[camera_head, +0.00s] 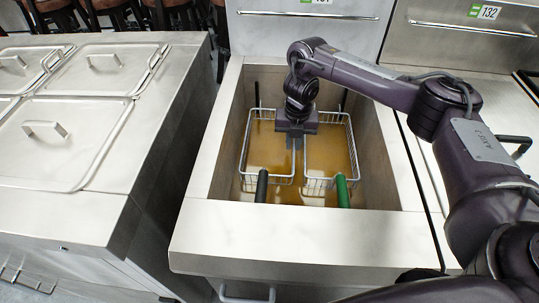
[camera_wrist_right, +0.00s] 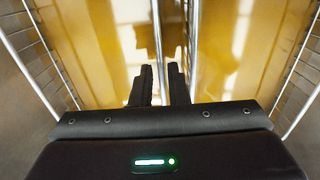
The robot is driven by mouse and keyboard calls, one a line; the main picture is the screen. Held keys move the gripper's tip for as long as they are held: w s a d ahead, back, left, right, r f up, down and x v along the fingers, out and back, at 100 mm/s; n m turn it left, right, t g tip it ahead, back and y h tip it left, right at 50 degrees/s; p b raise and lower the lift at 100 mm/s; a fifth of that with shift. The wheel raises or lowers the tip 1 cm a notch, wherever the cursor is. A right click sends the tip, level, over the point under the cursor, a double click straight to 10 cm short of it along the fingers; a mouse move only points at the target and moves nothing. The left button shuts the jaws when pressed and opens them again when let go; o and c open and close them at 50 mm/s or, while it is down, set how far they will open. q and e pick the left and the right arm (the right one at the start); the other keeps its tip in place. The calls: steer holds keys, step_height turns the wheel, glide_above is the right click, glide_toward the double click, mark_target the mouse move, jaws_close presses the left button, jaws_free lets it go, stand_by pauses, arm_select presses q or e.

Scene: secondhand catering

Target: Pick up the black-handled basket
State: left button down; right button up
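A wire basket with a black handle (camera_head: 262,186) sits in the left half of a fryer well (camera_head: 220,200) of amber oil. A second wire basket with a green handle (camera_head: 342,190) sits beside it on the right. My right gripper (camera_head: 293,143) points down over the neighbouring inner rims of the two baskets. In the right wrist view its two dark fingers (camera_wrist_right: 162,85) are a little apart, with a thin rim wire (camera_wrist_right: 157,40) running between them. Another wire runs just right of the fingers. I cannot tell whether the fingers touch the wire. My left gripper is not in view.
The fryer's steel walls and broad front ledge (camera_head: 300,230) surround the well. A steel counter with lidded pans (camera_head: 60,130) stands to the left across a narrow gap. Another steel unit (camera_head: 480,50) stands at the right, partly behind my right arm. Stools are at the back left.

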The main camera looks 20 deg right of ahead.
steer(key=shift+f, duration=0.45)
steer(key=f, duration=0.3)
steer(key=shift+w+f, duration=0.15)
steer(key=shift+w, duration=0.05)
steer(key=shift+f, duration=0.55)
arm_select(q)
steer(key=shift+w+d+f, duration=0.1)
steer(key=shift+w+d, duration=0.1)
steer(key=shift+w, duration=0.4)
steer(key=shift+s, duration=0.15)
arm_select(e)
jaws_close()
steer(key=shift+w+r, duration=0.1)
steer(key=shift+w, duration=0.05)
